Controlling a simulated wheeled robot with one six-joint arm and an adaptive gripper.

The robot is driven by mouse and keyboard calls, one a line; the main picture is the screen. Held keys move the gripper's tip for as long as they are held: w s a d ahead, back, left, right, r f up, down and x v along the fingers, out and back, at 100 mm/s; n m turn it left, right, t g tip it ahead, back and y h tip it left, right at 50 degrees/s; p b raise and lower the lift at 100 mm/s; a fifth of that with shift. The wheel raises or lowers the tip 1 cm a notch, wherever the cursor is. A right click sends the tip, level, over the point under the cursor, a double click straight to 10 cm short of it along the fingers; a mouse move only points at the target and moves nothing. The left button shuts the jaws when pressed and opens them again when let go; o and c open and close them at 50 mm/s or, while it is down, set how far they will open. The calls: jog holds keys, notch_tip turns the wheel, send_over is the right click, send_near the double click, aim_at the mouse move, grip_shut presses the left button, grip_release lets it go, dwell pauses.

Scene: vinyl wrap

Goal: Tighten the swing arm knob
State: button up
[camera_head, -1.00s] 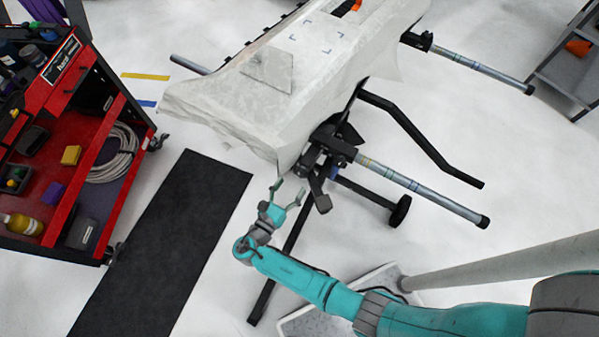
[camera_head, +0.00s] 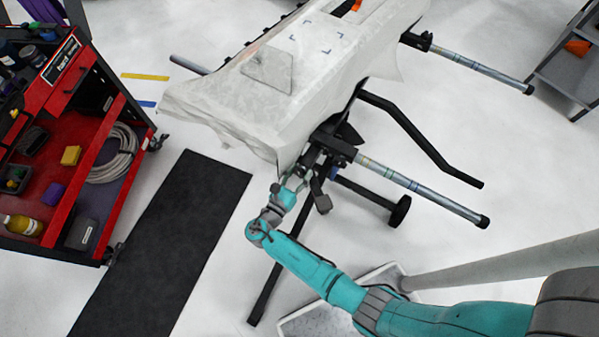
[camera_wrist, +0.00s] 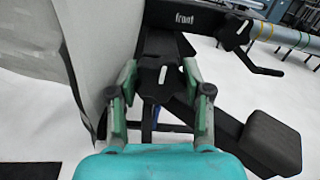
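My gripper (camera_head: 297,176) is at the black bracket under the front end of the covered stand. In the head view the knob is too small and covered to make out.
The pale cover (camera_head: 225,110) hangs close to my gripper's left. A black block-ended lever (camera_wrist: 268,142) is close on the right. A grey tube (camera_head: 420,188) sticks out right. A red tool cart (camera_head: 90,150) stands left, beside a black mat (camera_head: 165,245).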

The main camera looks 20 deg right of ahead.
jog(key=c, duration=0.3)
jog(key=shift+m, duration=1.6)
jog(key=o, duration=1.2)
jog(key=shift+c, duration=0.2)
jog(key=v, duration=1.2)
jog(key=shift+a, duration=0.1)
